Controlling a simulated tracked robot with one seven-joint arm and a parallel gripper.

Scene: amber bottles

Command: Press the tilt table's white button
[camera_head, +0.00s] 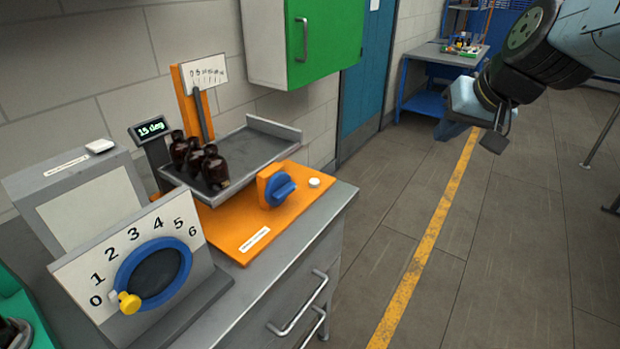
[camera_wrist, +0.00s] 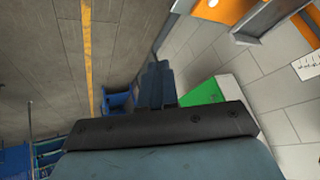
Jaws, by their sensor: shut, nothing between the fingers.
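The tilt table has an orange base (camera_head: 243,228) on the grey cabinet top, with a tilted grey tray (camera_head: 272,144) above it. Several amber bottles (camera_head: 199,160) stand at the tray's left end. Its white button (camera_head: 314,182) sits at the base's right corner, beside a blue knob (camera_head: 281,188). A display (camera_head: 151,129) reads 15 deg. In the wrist view the button (camera_wrist: 213,3) shows at the top edge. My gripper (camera_head: 497,140) is shut and empty, up at the right over the floor, well apart from the button; its fingers also show in the wrist view (camera_wrist: 157,75).
A dial panel (camera_head: 75,261) with a blue ring and yellow knob stands at the front left. A grey box (camera_head: 60,172) with a white top button (camera_head: 100,146) is behind it. A green wall cabinet (camera_head: 335,40) hangs above.

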